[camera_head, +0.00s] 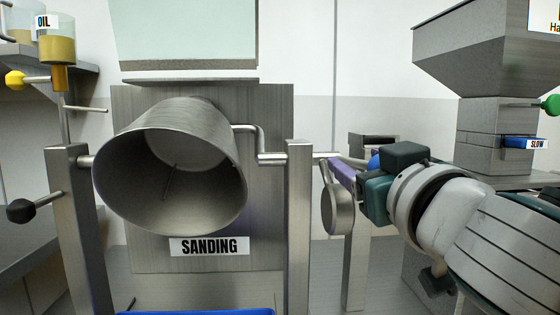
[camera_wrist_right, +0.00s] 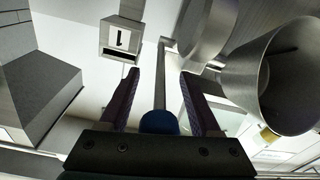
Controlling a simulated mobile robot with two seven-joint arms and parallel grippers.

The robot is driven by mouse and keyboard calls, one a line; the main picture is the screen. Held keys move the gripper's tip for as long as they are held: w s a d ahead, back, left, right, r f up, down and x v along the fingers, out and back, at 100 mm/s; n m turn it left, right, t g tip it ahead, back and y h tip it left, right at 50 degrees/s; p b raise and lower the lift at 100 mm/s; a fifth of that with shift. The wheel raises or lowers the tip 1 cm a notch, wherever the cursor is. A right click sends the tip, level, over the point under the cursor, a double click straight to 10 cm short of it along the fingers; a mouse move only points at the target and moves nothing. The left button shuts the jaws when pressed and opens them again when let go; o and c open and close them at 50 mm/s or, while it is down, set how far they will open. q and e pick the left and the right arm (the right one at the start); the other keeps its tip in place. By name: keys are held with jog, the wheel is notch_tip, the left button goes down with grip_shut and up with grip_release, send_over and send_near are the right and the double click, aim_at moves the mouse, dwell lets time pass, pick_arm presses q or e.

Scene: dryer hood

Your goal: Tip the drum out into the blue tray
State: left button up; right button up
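The metal drum (camera_head: 172,165) hangs on an axle between two posts, its open mouth tilted toward me; it also shows in the right wrist view (camera_wrist_right: 250,75). Its visible inside is bare but for a thin rod or ridge. The blue tray (camera_head: 200,312) shows only as a strip at the bottom edge, below the drum. My right gripper (camera_head: 342,168) is at the crank right of the drum. In the right wrist view its purple fingers stand apart on either side of the metal rod and blue knob (camera_wrist_right: 160,122), with gaps visible. My left gripper is not in view.
A grey disc (camera_head: 337,209) hangs beside the right post (camera_head: 299,225). A black-knobbed lever (camera_head: 21,210) sticks out left of the left post. A hopper (camera_head: 485,55) stands at right, an oil dispenser (camera_head: 57,50) at upper left. A SANDING label (camera_head: 209,246) sits below the drum.

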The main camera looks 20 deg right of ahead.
jog(key=b+v, duration=0.1)
jog(key=v, duration=0.9)
